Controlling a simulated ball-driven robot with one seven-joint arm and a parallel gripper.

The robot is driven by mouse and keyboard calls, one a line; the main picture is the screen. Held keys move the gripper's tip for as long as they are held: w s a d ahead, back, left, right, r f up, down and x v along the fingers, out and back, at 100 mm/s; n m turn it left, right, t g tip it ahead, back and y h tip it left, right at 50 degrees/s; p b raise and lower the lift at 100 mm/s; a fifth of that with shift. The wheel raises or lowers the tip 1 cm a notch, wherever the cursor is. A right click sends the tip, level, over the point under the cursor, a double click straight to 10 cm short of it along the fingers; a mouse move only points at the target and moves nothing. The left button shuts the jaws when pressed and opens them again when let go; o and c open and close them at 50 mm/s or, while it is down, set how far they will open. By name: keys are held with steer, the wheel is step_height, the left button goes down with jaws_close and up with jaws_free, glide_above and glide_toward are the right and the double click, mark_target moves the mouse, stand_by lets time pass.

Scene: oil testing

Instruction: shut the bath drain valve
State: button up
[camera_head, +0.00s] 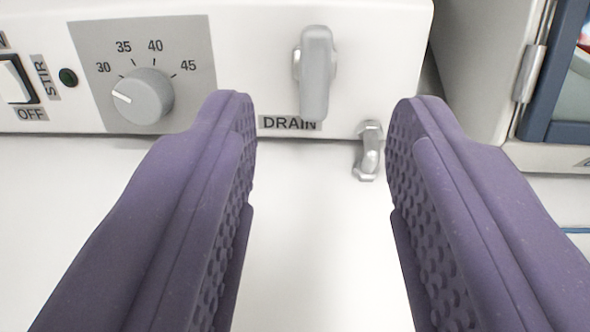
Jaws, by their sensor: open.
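The grey drain valve handle (317,75) is on the white front panel of the bath (250,50), above the label "DRAIN". The handle points straight down, and its lower end overlaps the label. My gripper (320,110) is open, with its two purple, dimpled fingers on either side of the picture. In the picture the handle stands between and above the fingertips. Nothing is held between the fingers. How far the fingertips are from the panel is hard to tell.
A metal drain spout (369,152) sticks out low on the panel beside the right fingertip. A temperature knob (143,96) and a STIR switch (17,80) are at left. A white cabinet with a blue-framed door (555,75) stands at right. The white bench below is clear.

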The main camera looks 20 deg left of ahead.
mark_target(316, 58)
steer(key=b+x, duration=0.2)
steer(key=x, duration=0.4)
steer(key=shift+w+a+f, duration=0.15)
steer(key=shift+w+f, duration=0.05)
steer(key=shift+f, duration=0.1)
steer(key=shift+w+a, duration=0.15)
steer(key=shift+w, duration=0.35)
jaws_close()
